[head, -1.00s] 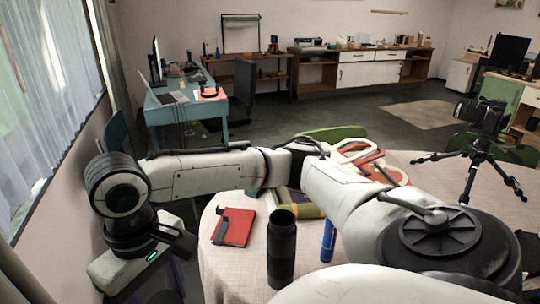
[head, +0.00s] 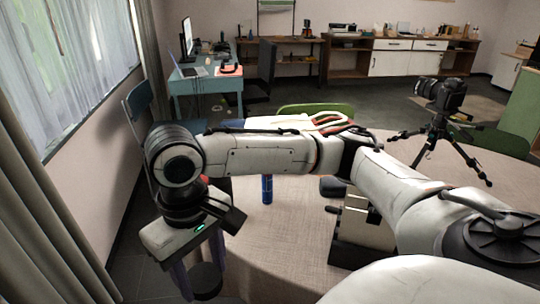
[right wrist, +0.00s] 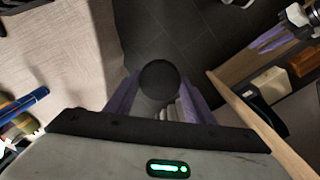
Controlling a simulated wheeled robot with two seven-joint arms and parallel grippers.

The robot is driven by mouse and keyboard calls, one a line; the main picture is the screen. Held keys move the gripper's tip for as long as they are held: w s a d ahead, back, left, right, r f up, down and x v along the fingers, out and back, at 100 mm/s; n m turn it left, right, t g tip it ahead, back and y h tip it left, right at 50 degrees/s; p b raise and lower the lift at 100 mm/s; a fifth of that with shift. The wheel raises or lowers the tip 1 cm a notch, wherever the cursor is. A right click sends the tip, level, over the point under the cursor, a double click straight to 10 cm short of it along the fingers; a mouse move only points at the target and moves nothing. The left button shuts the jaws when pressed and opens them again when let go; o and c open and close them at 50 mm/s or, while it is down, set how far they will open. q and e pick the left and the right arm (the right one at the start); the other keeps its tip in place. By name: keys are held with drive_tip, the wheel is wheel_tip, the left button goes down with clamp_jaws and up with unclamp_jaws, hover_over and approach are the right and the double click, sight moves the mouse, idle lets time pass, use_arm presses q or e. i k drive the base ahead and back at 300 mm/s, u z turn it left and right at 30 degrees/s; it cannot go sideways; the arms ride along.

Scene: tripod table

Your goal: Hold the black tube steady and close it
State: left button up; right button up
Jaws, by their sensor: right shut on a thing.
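My right arm crosses the head view from the right. Its gripper (head: 192,278) hangs off the left edge of the table, shut on a black cylindrical piece (head: 207,284). In the right wrist view the piece shows as a round black end (right wrist: 160,75) between the purple fingers. I cannot tell whether this is the whole black tube or only its cap. No black tube shows clearly on the table; my arm hides part of that area. What looks like my left gripper (right wrist: 268,38) is at the upper right of the right wrist view, small; its jaw state is unclear.
A blue tube (head: 267,189) stands on the round table (head: 290,235). A cream and black object (head: 362,225) is to its right, partly behind my arm. A camera on a tripod (head: 440,97) stands at the back right. The table's near middle is clear.

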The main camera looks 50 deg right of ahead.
sight(224, 184)
drive_tip(key=k, duration=1.5)
drive_tip(key=z, duration=0.8)
drive_tip(key=i, duration=1.05)
